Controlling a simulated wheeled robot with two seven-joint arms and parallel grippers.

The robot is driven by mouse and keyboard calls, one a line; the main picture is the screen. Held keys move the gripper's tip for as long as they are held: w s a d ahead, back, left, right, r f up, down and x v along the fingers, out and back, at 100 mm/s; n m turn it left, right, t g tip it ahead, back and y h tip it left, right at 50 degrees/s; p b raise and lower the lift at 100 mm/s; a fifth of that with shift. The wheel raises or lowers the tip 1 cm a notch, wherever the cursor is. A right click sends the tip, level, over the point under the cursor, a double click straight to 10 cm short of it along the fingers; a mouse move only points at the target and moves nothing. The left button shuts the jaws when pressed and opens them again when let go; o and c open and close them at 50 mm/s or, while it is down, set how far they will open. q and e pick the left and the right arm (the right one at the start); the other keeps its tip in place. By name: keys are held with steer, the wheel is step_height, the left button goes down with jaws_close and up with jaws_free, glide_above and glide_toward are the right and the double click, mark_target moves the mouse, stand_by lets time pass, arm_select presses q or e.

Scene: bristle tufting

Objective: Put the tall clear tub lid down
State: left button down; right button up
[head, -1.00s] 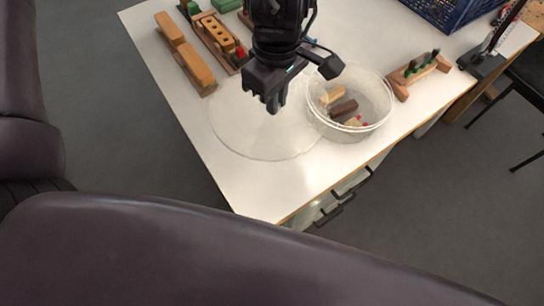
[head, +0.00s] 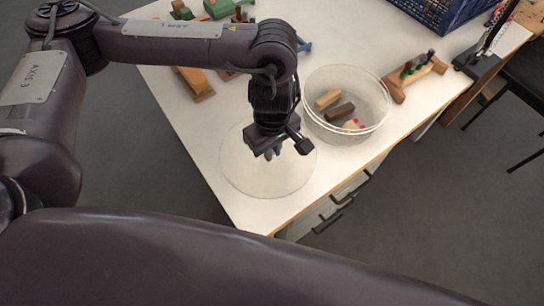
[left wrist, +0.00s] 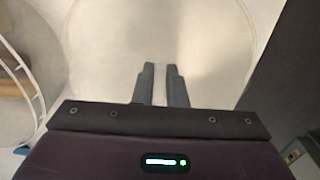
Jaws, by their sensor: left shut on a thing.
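The tall clear tub lid (head: 265,182) is a round, see-through disc over the near left part of the white table. My left gripper (head: 268,153) points down at the lid's middle and is shut on it. In the left wrist view the fingers (left wrist: 161,70) are close together, with the lid (left wrist: 155,30) spread out around them. The lid looks flat and at or very near the table top; I cannot tell whether it touches. The clear tub (head: 376,92) stands open just right of the lid, with several small pieces inside. My right gripper is not in view.
A wooden stand with green parts (head: 415,75) is right of the tub, and a blue crate (head: 440,10) is at the back. A wooden block (head: 195,83) and a green toy (head: 225,9) lie behind my left arm. The table's front edge is close to the lid.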

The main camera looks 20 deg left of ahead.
arm_select(q)
step_height(320, 180, down, 3)
steer(key=shift+f, duration=0.55)
steer(key=shift+b, duration=0.3)
steer(key=shift+f, duration=0.2)
steer(key=c, duration=1.5)
jaws_free()
steer(key=shift+r, duration=0.15)
